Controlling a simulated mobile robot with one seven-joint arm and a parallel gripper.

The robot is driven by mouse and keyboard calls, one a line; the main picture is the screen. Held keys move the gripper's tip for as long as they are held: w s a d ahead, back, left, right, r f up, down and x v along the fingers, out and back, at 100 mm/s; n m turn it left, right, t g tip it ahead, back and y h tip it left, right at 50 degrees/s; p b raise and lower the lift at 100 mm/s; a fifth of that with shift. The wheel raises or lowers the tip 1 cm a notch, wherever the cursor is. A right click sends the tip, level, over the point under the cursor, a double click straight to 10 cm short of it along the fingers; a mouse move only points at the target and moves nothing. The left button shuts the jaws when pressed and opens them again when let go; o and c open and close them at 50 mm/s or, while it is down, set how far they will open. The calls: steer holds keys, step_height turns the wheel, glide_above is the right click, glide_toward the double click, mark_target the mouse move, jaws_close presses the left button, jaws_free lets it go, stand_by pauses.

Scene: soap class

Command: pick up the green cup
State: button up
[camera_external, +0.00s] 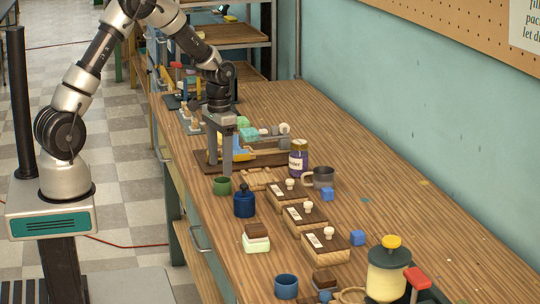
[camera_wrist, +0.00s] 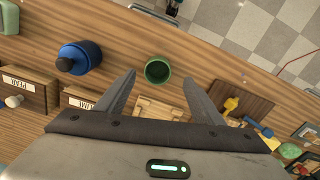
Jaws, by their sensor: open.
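The green cup (camera_external: 222,186) is a small, dark green cup standing on the wooden workbench near its left edge in the external view. In the wrist view the cup (camera_wrist: 158,70) shows from above with its open mouth up, just beyond the fingertips. My gripper (camera_external: 222,172) points down above the bench, close to the cup. In the wrist view my gripper (camera_wrist: 158,78) has its two fingers spread wide with nothing between them. The cup lies roughly midway between the fingers, toward the top of the picture, and I cannot tell the height gap.
A blue bottle (camera_external: 244,202) stands close to the cup; it also shows in the wrist view (camera_wrist: 80,58). Wooden labelled boxes (camera_external: 290,196), a purple-labelled jar (camera_external: 298,160) and a grey mug (camera_external: 320,178) stand to the right. A wooden tray (camera_external: 270,160) lies behind. The bench edge is near the cup.

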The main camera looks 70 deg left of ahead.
mark_target(222, 180)
steer(key=f, duration=0.6)
steer(key=shift+w+d+f, duration=0.15)
steer(key=shift+d+f, duration=0.05)
steer(key=c, duration=1.1)
